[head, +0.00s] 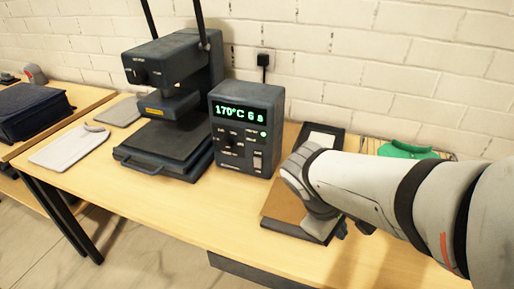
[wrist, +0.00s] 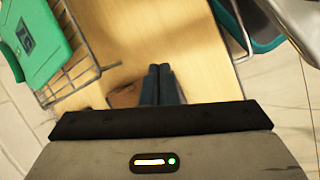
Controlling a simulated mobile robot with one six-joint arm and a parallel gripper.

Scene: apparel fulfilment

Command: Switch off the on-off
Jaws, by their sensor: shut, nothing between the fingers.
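The dark grey control box (head: 246,128) stands on the table to the right of the heat press. Its display (head: 239,112) glows green and reads 170°C 6 s, and a small green light (head: 263,134) is lit below it. A pale rocker switch (head: 258,161), which looks like the on-off, sits at the lower right of its front; its position is too small to tell. My gripper (wrist: 158,72) is shut and empty over the table in the wrist view. In the head view my arm is right of the box, the fingertips mostly hidden. The box is not in the wrist view.
The heat press (head: 166,115) stands left of the box. A dark tray with a brown board (head: 284,206) lies right of it, partly behind my arm. A wire basket (wrist: 78,68) with a green item (wrist: 35,42) is further right. Table before the box is clear.

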